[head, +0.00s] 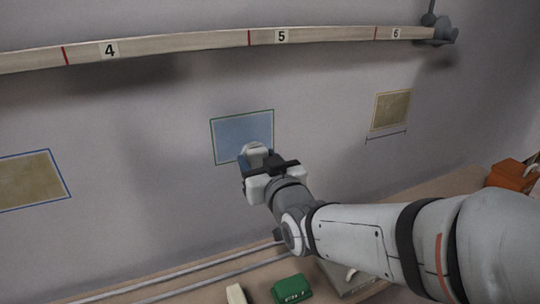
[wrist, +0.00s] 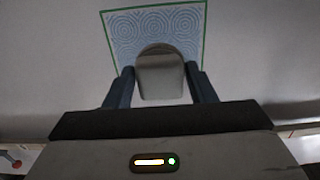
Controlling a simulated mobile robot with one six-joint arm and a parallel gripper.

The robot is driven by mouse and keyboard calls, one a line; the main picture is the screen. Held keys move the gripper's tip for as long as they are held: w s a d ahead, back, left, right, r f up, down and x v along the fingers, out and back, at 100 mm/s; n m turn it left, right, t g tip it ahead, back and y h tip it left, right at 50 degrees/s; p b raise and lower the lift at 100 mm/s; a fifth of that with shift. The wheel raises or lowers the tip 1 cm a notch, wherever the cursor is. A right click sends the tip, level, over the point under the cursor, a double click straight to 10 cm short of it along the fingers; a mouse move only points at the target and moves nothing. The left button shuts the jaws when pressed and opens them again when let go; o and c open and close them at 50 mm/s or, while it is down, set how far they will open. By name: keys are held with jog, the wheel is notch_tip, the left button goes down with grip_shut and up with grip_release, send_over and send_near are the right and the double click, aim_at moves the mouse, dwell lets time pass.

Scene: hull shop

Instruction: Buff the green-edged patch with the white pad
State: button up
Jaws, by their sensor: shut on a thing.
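The green-edged patch (head: 243,135) is on the grey wall, in the middle of the head view. Its face is pale blue, and the wrist view shows circular swirl marks over the patch (wrist: 152,30). My gripper (head: 256,160) is at the patch's lower right part. In the wrist view my gripper (wrist: 161,82) is shut on a pale, round-topped thing, which looks like the white pad (wrist: 161,73). The pad (head: 255,148) overlaps the patch's lower edge in both views. I cannot tell whether it touches the wall. My gripper hides part of the patch's lower edge.
A blue-edged brown patch (head: 32,180) is at left, another brown patch (head: 391,110) at right. A numbered beam (head: 180,45) runs above. Below are a green block (head: 291,288), a white block (head: 236,294) and an orange box (head: 511,176). The wall between patches is clear.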

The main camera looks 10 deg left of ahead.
jog(key=shift+p+x, duration=0.55)
jog(key=shift+x, duration=2.45)
jog(key=o, duration=0.4)
jog(key=shift+c, duration=0.2)
jog(key=c, duration=0.4)
